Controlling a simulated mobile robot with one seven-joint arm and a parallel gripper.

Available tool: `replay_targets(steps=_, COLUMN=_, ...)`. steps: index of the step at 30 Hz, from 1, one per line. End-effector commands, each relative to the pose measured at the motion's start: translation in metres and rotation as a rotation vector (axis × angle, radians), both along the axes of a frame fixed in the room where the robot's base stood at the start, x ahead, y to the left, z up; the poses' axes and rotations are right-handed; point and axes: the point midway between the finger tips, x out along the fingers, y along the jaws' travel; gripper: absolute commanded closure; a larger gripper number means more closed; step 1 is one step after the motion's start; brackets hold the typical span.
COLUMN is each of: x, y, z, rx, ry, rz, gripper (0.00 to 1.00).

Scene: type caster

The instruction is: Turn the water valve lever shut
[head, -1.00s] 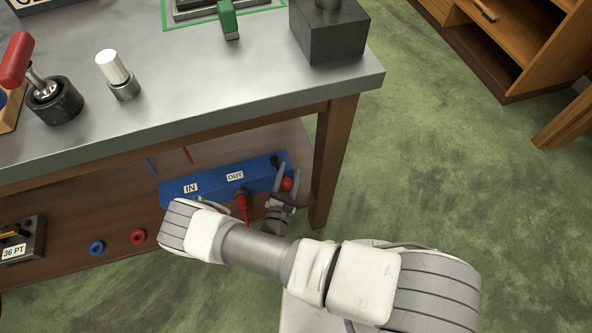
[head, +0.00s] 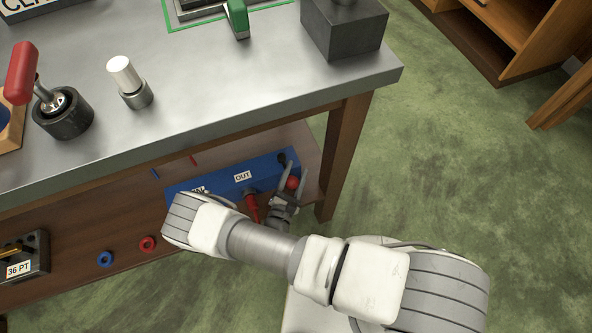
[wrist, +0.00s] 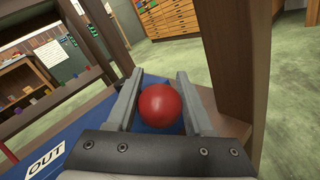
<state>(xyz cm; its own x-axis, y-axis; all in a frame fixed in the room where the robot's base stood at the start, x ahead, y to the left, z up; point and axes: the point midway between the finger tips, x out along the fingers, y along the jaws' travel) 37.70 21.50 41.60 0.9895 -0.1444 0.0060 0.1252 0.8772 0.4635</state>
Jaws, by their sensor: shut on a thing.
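The valve's blue block (head: 219,184) sits on the bench's lower shelf, near its right end. It carries an OUT label (head: 242,176), which also shows at the lower left of the wrist view (wrist: 46,161). A red ball knob (head: 292,183) is at the block's right end; it fills the middle of the wrist view (wrist: 160,107). My gripper (head: 293,172) reaches in from the front and is shut on the knob, with one finger on each side in the wrist view (wrist: 157,92). The lever's stem is hidden behind the knob and gripper.
A brown bench leg (head: 343,155) stands close to the right of my gripper, also large in the wrist view (wrist: 231,60). The metal bench top (head: 220,95) overhangs the shelf. A red hose fitting (head: 251,206) is left of my gripper. The green floor at right is open.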

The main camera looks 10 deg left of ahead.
Motion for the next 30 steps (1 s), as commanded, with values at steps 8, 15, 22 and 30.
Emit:
replay_targets(steps=8, x=-0.0032, y=0.0049, z=-0.0058, rx=0.007, ry=0.017, rz=0.007, gripper=1.0)
replay_targets(steps=15, x=-0.0035, y=0.0054, z=-0.0058, rx=0.008, ry=0.017, rz=0.007, gripper=1.0)
replay_targets(steps=22, x=-0.0031, y=0.0048, z=-0.0051, rx=0.007, ry=0.016, rz=0.007, gripper=0.19)
replay_targets(steps=30, x=-0.0023, y=0.0028, z=-0.0026, rx=0.004, ry=0.009, rz=0.004, gripper=0.19)
